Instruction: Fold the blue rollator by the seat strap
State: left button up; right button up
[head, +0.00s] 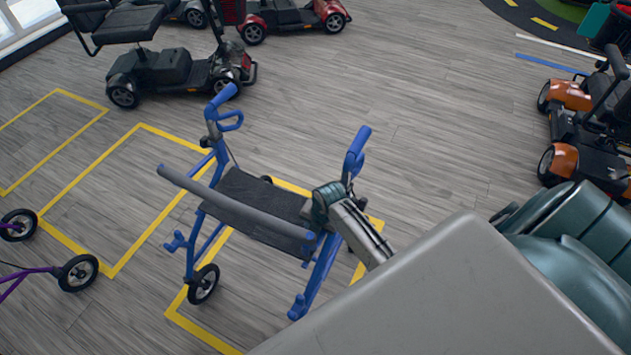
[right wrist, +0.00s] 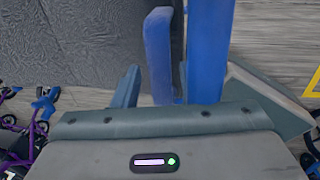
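The blue rollator (head: 215,225) stands upright and unfolded in the middle of the head view. Its dark seat (head: 250,200) lies flat between the side frames, and a grey padded bar (head: 222,204) crosses it. My right gripper (head: 326,206) is at the rollator's right side frame, by the seat edge; its fingertips are hard to make out there. In the right wrist view my right gripper (right wrist: 182,72) has its fingers spread, with blue frame parts (right wrist: 208,50) between them and the dark seat (right wrist: 75,40) to the left. I cannot make out a seat strap. My left gripper is not in view.
Yellow floor outlines (head: 140,127) mark bays around the rollator. A purple-framed wheeled aid (head: 20,285) stands at the left. A black scooter (head: 165,72) and a red one (head: 290,15) are at the back, an orange one (head: 570,95) at the right. Floor behind the rollator is clear.

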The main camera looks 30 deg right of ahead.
jog(key=shift+f, duration=0.1)
grip_shut()
jog(key=shift+w+a+r+p, duration=0.2)
jog(key=shift+w+r+p, duration=0.2)
jog(key=shift+r, duration=0.2)
jog(key=shift+w+a+r, duration=0.1)
jog(key=shift+w+r, duration=0.25)
jog(key=shift+r, duration=0.05)
jog(key=w+a+r+p, duration=0.2)
jog(key=w+a+r, duration=0.4)
jog(key=w+r, duration=0.3)
jog(key=w+a+r+g+p, duration=0.1)
jog(key=w+a+r+p, duration=0.1)
jog(key=w+a+r, duration=0.5)
jog(key=shift+w+a+r, duration=0.2)
jog(key=shift+w+r, duration=1)
jog(key=shift+w, duration=1.35)
